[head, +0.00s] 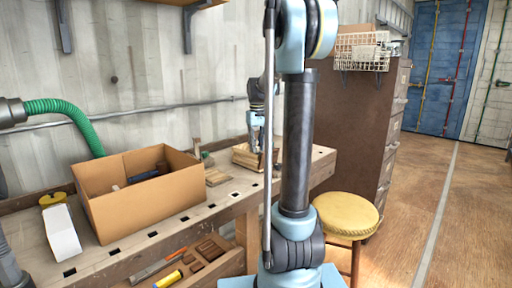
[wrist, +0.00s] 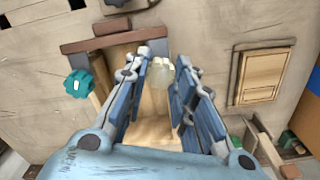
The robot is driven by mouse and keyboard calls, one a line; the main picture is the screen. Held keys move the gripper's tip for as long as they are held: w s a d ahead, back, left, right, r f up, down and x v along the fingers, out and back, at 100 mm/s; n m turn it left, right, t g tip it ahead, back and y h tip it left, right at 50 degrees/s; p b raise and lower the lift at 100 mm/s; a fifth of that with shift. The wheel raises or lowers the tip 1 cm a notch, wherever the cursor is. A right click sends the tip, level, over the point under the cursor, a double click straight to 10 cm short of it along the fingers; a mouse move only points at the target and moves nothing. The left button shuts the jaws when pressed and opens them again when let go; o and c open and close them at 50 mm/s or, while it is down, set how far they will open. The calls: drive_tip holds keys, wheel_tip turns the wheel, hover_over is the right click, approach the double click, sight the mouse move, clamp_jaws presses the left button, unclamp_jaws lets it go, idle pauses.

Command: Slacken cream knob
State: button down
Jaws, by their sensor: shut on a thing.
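The cream knob (wrist: 160,73) shows in the wrist view between the fingertips of my gripper (wrist: 166,75). The blue-grey fingers stand on either side of it and are shut on it. A teal knob (wrist: 78,84) sits to the left, outside the fingers. Both knobs are by a wooden piece with a brown bar (wrist: 112,40). In the head view my gripper (head: 256,146) points down over a small wooden fixture (head: 243,157) on the workbench (head: 225,193). The knobs cannot be made out there.
An open cardboard box (head: 150,208) with a few things in it stands on the bench to the left. A green hose (head: 68,115) is behind it. A yellow-topped stool (head: 346,214) and a brown drawer cabinet (head: 352,130) are to the right. The floor beyond is clear.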

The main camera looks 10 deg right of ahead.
sight(257, 147)
drive_tip(key=shift+n, duration=0.3)
drive_tip(key=c, duration=1.3)
unclamp_jaws()
wheel_tip(257, 147, up, 12)
drive_tip(key=shift+f, duration=0.1)
